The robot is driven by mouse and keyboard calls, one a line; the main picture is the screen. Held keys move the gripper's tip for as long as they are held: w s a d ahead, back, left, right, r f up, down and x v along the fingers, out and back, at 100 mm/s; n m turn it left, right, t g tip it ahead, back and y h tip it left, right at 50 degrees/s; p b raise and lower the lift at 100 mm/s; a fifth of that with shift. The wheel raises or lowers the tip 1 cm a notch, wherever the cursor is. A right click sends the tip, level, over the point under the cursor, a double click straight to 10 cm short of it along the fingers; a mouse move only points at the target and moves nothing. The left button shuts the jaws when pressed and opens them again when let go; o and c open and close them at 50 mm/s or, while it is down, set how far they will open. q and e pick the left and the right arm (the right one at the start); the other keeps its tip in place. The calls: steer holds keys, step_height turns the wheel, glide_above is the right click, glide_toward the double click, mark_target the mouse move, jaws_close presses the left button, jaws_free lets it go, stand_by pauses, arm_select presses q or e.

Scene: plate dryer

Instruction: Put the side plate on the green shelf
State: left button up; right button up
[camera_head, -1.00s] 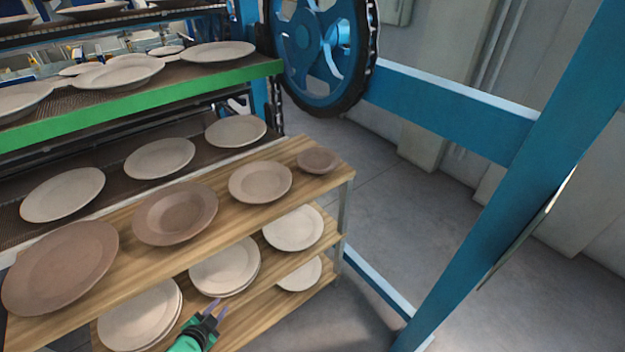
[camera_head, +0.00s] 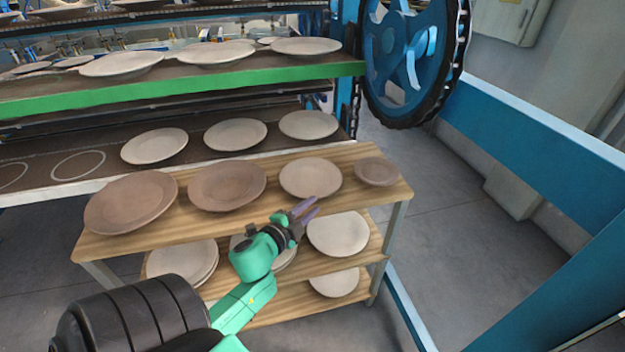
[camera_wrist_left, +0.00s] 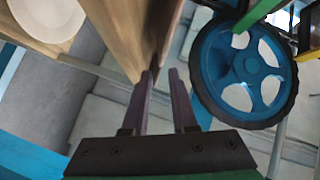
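Several plates stand in a row on the top of a wooden rack. From left to right they are two larger brown plates (camera_head: 131,202) (camera_head: 227,185), a paler medium plate (camera_head: 310,178) and a small brown plate (camera_head: 377,171). I cannot tell for sure which is the side plate. The green-edged shelf (camera_head: 190,91) is higher up behind the rack and holds several pale plates. My left gripper (camera_head: 307,210) is in front of the rack's top edge, below the medium plate. In the left wrist view its fingers (camera_wrist_left: 162,74) are apart with nothing between them. My right gripper is not in view.
Lower boards of the rack hold pale plates (camera_head: 337,234). A dark shelf (camera_head: 100,175) under the green one bears pale plates and empty ring marks at left. A blue wheel (camera_head: 412,60) and blue frame beams (camera_head: 540,140) stand at the right. Floor is clear right of the rack.

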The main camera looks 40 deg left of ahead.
mark_target(324, 196)
arm_select(q)
steer(key=w, duration=0.5)
steer(key=w+f, duration=0.1)
steer(key=w, duration=0.2)
steer(key=shift+a+f, duration=0.1)
steer(key=shift+a, duration=0.2)
steer(key=shift+s, duration=0.1)
jaws_close()
stand_by(0.7)
